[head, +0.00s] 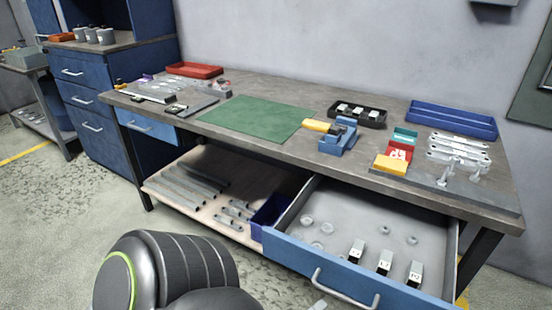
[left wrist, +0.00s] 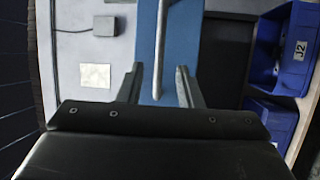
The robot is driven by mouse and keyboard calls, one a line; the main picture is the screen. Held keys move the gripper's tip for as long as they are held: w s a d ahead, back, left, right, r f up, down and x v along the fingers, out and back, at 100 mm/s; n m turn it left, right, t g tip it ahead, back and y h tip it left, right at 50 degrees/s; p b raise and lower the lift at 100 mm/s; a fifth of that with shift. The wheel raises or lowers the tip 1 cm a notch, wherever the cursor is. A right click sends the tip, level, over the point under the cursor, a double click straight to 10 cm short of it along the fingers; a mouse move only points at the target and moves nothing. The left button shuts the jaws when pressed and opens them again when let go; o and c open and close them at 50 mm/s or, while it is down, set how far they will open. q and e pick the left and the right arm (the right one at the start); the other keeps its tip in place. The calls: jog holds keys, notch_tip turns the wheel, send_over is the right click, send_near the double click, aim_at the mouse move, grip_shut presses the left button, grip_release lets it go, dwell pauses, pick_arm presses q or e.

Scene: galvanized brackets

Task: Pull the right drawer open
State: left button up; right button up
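The right drawer (head: 290,250) has a blue front and stands well out from under the workbench, its grey inside showing. Its pale bar handle (head: 345,290) runs along the front near the bottom edge of the head view. In the left wrist view, a blue front (left wrist: 176,45) with a pale bar handle (left wrist: 161,45) lies ahead. My left gripper (left wrist: 158,80) is open, with a finger on each side of the bar and gaps showing between. My left gripper is not clear in the head view. My right gripper is in neither view.
The open drawer holds several labelled blocks (head: 385,262) and round pieces. The workbench (head: 270,155) carries a green mat (head: 255,117), trays and metal brackets. The smaller left drawer (head: 150,125) is shut. A blue bin (head: 270,213) sits on the lower shelf beside the open drawer.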

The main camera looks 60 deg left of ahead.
pick_arm(q)
jog(key=v, duration=1)
jog(key=shift+s, duration=0.35)
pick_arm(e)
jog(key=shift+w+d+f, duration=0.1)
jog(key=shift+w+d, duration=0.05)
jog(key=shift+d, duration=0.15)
